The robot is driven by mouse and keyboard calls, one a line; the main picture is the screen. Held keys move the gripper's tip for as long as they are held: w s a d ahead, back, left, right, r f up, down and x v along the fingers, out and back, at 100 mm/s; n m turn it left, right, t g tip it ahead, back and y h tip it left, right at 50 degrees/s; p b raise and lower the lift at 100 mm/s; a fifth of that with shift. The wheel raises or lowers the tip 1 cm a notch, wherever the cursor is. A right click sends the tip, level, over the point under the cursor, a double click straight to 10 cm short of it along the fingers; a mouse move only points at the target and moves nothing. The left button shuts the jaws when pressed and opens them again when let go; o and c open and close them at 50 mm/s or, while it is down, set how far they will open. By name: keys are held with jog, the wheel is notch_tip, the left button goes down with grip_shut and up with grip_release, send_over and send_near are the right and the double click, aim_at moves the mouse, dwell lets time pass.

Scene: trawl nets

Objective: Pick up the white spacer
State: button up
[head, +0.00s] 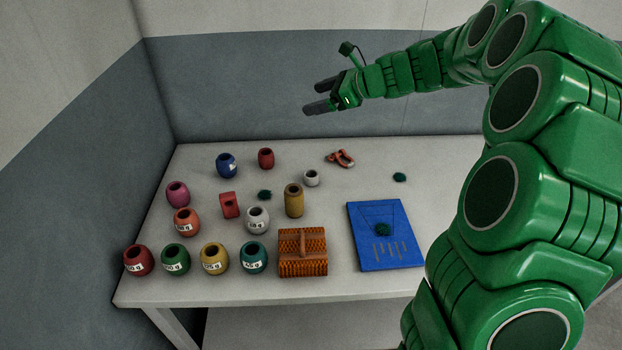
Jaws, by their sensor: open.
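A small white hollow piece (311,178), which looks like the white spacer, stands upright on the table (330,285) in the head view, behind and right of a tall ochre cylinder (294,201). A larger white barrel (257,220) with a dark hole and a printed label stands nearer the front; I cannot be sure which of the two is meant. My gripper (312,97) is open and empty, raised above the back of the table and apart from both. Its fingers point left.
Several coloured barrels, such as a green one (175,258), fill the left and front. An orange woven basket (303,265) stands at the front, beside a blue board (362,256) with a green tuft. Orange-handled metal tool (341,158) lies at the back. The right rear is mostly clear.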

jog(key=w+d+f+m+t, duration=0.25)
jog(key=w+d+m, duration=0.2)
jog(key=w, duration=0.25)
send_near(317, 176)
jog(key=shift+n+g, duration=0.25)
jog(key=shift+g, duration=0.1)
jog(key=x, duration=0.4)
jog(key=shift+w+a, duration=0.15)
jog(key=shift+a, duration=0.1)
jog(key=shift+f+x, duration=0.25)
jog(key=shift+x, duration=1)
jog(key=shift+w+r+x, duration=0.15)
jog(key=shift+x, duration=1.2)
jog(key=shift+w+r+x, duration=0.1)
jog(key=shift+x, duration=1.2)
jog(key=shift+d, duration=0.1)
jog(key=shift+c, duration=0.4)
jog(key=c, duration=1)
